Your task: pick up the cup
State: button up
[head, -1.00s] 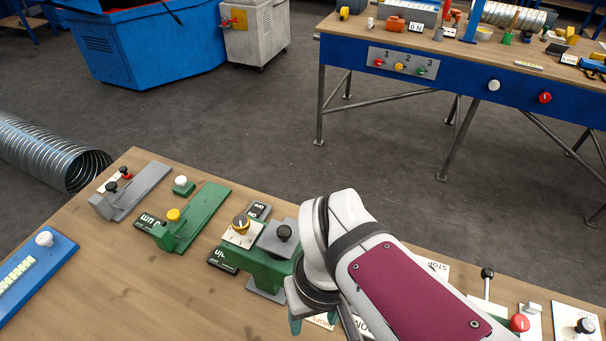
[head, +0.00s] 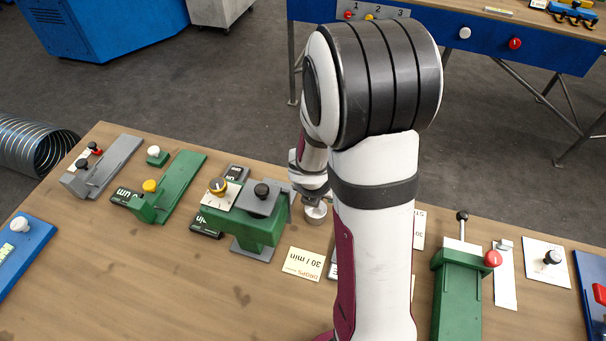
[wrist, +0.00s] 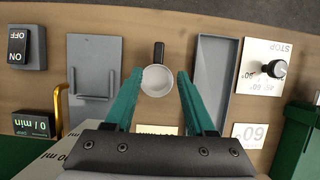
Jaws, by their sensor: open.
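The cup (wrist: 157,80) is small, round and white with a dark handle pointing away from me in the wrist view. It stands on the wooden bench and also shows in the head view (head: 315,214), just below my wrist and partly hidden by it. My gripper (wrist: 156,76) is open, with its teal fingers apart on the left and right of the cup in the picture. I cannot tell how far above the cup the fingertips are. In the head view my gripper is mostly hidden by my arm.
A green lever box (head: 457,290) stands at right.

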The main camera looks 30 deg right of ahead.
jog(key=x, duration=0.7)
jog(key=shift+w+d, duration=0.15)
jog(key=shift+w, duration=0.2)
grip_shut()
